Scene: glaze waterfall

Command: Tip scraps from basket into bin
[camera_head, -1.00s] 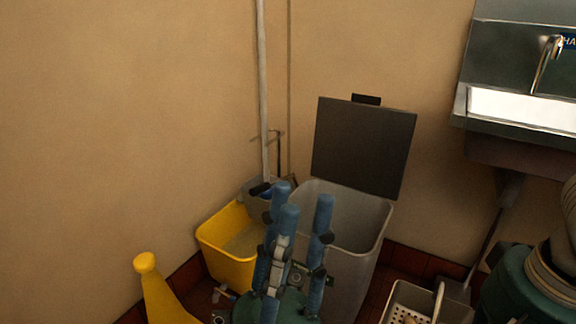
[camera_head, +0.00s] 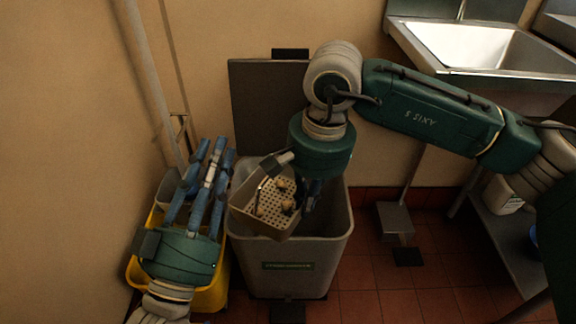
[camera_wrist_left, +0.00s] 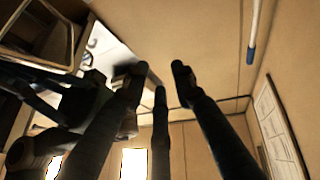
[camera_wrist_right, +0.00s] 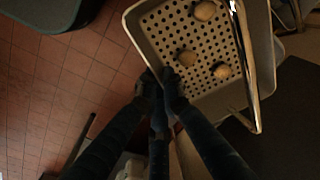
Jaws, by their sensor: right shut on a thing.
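The basket (camera_head: 258,222) is a pale perforated tray with a wire handle. It is tilted over the mouth of the open grey bin (camera_head: 325,262), and several round tan scraps (camera_head: 287,204) lie inside it. My right gripper (camera_head: 309,192) is shut on the basket's edge. In the right wrist view its fingers (camera_wrist_right: 160,88) pinch the rim of the basket (camera_wrist_right: 185,103), with scraps (camera_wrist_right: 187,57) on the perforated floor. My left gripper (camera_head: 214,152) is open and empty, fingers pointing up, left of the bin. Its fingers (camera_wrist_left: 160,85) stand apart in the left wrist view.
The bin's dark lid (camera_head: 262,100) stands raised against the wall. A yellow mop bucket (camera_head: 140,275) with a long pole is at the left, partly behind my left arm. A steel sink (camera_head: 480,45) is at the upper right. A long-handled dustpan (camera_head: 395,218) stands on the red tiles.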

